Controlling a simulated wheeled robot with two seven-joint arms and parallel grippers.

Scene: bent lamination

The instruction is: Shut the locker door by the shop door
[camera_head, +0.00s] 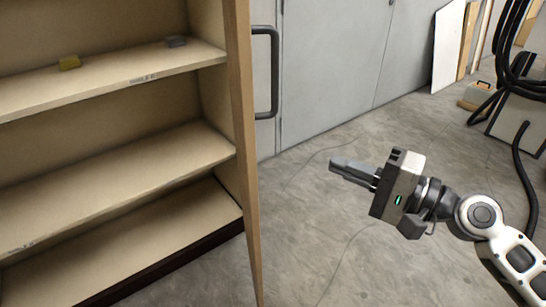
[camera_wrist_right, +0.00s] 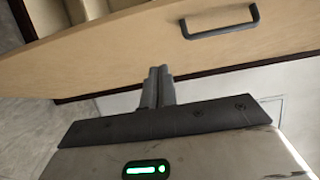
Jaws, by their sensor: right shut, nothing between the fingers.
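The tan wooden locker (camera_head: 110,177) stands open on the left with its shelves showing. Its door (camera_head: 243,150) stands open and is seen nearly edge-on, with a dark bar handle (camera_head: 275,72) on its right-hand face. In the right wrist view the door's tan face (camera_wrist_right: 120,50) and its handle (camera_wrist_right: 222,24) lie beyond the fingers. My right gripper (camera_head: 352,172) is shut and empty, to the right of the door and pointing toward it. A gap shows between fingertips and door in the head view. The shut fingers show in the wrist view (camera_wrist_right: 158,85). My left gripper is out of view.
Grey wall panels (camera_head: 330,60) stand behind. Black cables (camera_head: 515,40) and a grey unit (camera_head: 520,120) are at right. The concrete floor between is clear.

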